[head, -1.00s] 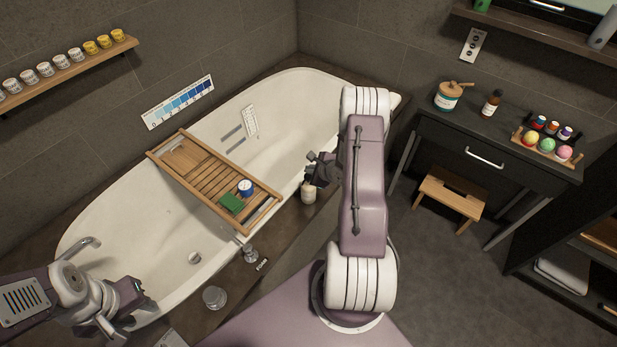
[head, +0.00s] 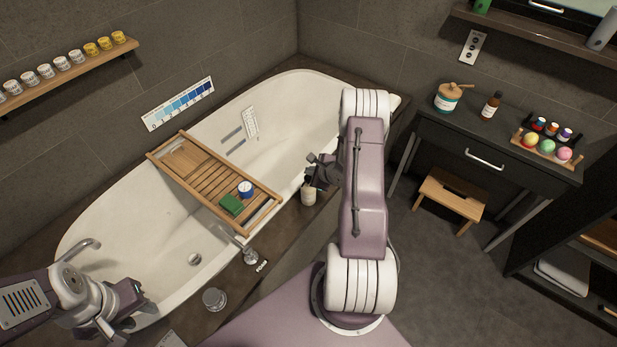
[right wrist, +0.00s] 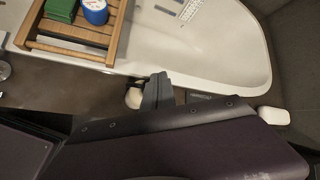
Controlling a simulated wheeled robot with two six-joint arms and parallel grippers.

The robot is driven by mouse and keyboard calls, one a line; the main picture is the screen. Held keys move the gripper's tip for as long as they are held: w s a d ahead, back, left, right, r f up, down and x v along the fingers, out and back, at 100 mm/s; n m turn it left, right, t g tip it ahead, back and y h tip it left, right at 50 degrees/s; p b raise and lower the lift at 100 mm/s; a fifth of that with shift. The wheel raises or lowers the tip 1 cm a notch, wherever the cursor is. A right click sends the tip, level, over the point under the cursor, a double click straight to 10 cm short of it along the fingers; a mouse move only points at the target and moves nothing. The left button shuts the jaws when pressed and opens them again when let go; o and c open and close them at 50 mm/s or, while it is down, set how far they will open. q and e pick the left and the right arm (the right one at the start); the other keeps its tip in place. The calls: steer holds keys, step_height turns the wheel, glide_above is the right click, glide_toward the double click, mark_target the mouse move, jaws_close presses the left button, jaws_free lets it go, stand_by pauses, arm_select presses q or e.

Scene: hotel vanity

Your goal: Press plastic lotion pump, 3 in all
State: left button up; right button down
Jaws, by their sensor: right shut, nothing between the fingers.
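The lotion pump bottle (head: 308,194), cream-coloured with a dark top, stands on the dark ledge along the tub's near side. My right gripper (head: 313,172) is shut and empty, right over the bottle's top; whether it touches the pump head cannot be told. In the right wrist view the shut fingers (right wrist: 158,90) hide most of the bottle, and a cream part of the bottle (right wrist: 133,97) shows at their left. My left gripper (head: 128,307) is at the lower left, over the tub's near rim, away from the bottle; its jaw opening is unclear.
A wooden bath tray (head: 205,182) spans the white tub (head: 292,105), holding a green block (head: 231,205) and a blue-and-white jar (head: 245,189). A metal fitting (head: 250,257) and a glass (head: 214,298) are on the ledge. A dark vanity (head: 480,140) stands right.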

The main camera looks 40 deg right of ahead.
steer(key=shift+f, duration=0.15)
stand_by(0.7)
steer(key=shift+f, duration=0.3)
steer(key=shift+f+b, duration=0.4)
steer(key=shift+f, duration=0.35)
stand_by(0.8)
steer(key=shift+r+p, duration=1.15)
steer(key=shift+p, duration=0.15)
step_height(320, 180, up, 5)
steer(key=p, duration=0.5)
steer(key=shift+r, duration=0.1)
